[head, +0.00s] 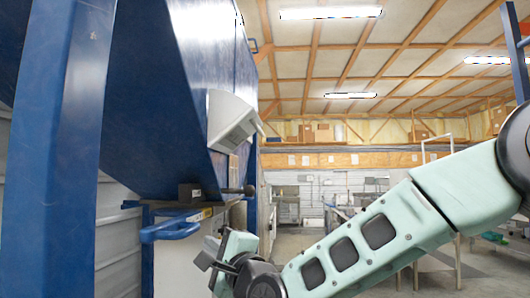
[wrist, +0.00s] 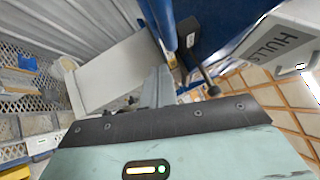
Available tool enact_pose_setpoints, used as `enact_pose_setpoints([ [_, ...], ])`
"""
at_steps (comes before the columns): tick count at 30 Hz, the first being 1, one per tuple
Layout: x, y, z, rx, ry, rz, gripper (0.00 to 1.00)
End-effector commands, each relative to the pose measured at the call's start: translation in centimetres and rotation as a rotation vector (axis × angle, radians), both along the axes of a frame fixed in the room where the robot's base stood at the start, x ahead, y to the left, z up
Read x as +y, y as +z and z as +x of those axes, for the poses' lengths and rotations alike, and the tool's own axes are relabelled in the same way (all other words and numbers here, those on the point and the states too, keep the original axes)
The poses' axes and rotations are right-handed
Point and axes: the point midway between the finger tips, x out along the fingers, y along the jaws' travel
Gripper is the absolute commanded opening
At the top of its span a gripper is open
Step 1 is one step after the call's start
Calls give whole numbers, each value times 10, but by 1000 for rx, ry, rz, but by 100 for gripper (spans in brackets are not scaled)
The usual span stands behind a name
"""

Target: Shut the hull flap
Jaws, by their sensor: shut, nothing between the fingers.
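The hull flap (head: 230,120) is a pale grey panel on the side of the blue hopper (head: 150,100). It stands out from the hopper wall at a tilt, so it looks open. In the wrist view the flap (wrist: 285,42) is at the upper right, with "HULLS" lettered on it and a small handle at its lower edge. My gripper (head: 208,262) is below the flap in the head view, apart from it. In the wrist view my gripper (wrist: 160,82) has its fingers together with nothing between them.
A dark rod with a round knob (head: 248,190) sticks out below the flap, close to my fingers in the wrist view. A blue handle (head: 170,231) projects under the hopper. A blue post (head: 65,150) stands at the left. The aisle behind my arm looks fairly open.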

Motion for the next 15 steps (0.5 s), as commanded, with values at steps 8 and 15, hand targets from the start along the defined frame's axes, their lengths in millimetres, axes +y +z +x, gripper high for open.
enact_pose_setpoints([
  [8,-25,67,50,6,-56,530,0],
  [15,-80,110,84,-54,-52,1053,0],
])
